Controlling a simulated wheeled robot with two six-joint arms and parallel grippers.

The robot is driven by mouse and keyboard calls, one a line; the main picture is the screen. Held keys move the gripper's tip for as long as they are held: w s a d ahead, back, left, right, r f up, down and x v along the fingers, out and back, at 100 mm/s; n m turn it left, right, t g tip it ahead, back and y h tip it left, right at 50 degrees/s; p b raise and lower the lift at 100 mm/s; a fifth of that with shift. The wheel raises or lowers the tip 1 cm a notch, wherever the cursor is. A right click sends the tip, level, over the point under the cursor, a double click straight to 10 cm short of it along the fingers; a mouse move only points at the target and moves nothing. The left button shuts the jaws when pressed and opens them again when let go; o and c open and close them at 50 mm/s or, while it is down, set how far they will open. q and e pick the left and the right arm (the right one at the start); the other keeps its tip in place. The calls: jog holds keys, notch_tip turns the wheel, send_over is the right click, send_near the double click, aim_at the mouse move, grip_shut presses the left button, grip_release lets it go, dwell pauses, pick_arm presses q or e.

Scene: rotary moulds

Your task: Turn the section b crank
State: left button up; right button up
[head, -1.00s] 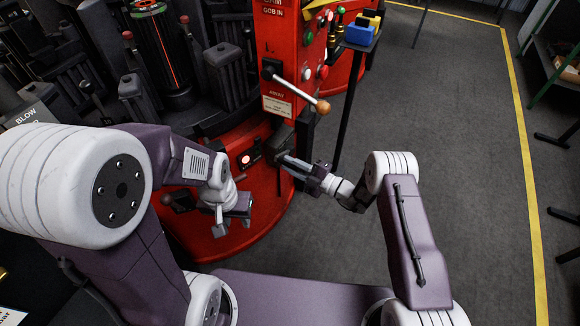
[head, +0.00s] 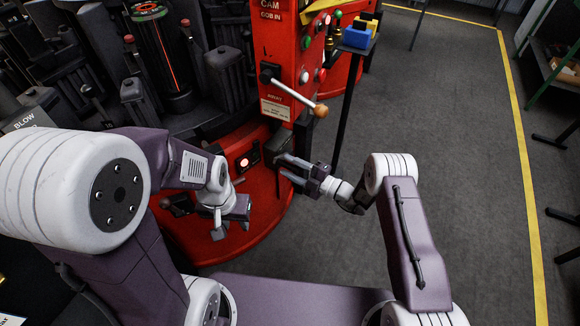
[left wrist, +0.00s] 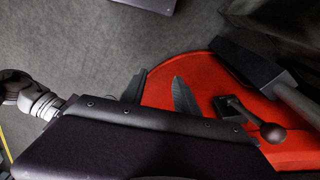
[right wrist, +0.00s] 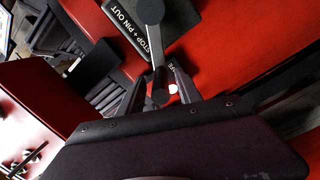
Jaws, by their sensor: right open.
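In the right wrist view a dark crank with a grey arm (right wrist: 182,42) and a black grip (right wrist: 158,88) sits before a plate marked STOP + PIN OUT (right wrist: 125,28). My right gripper (right wrist: 160,88) is open, its fingers on either side of the grip in that view; I cannot tell whether they touch it. In the head view my right gripper (head: 281,167) is by the lower front of the red column. No section b label is readable. My left gripper (head: 231,228) is open and empty above the red base; it also shows in the left wrist view (left wrist: 158,88).
A lever with a wooden ball (head: 321,111) sticks out of the red column (head: 287,60) above my right gripper. A black ball lever (left wrist: 272,132) stands on the red base near my left gripper. The grey floor (head: 450,150) at right is clear.

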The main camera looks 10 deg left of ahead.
jog(key=p+v, duration=0.1)
jog(key=v, duration=0.8)
jog(key=shift+p, duration=0.3)
dwell(0.6)
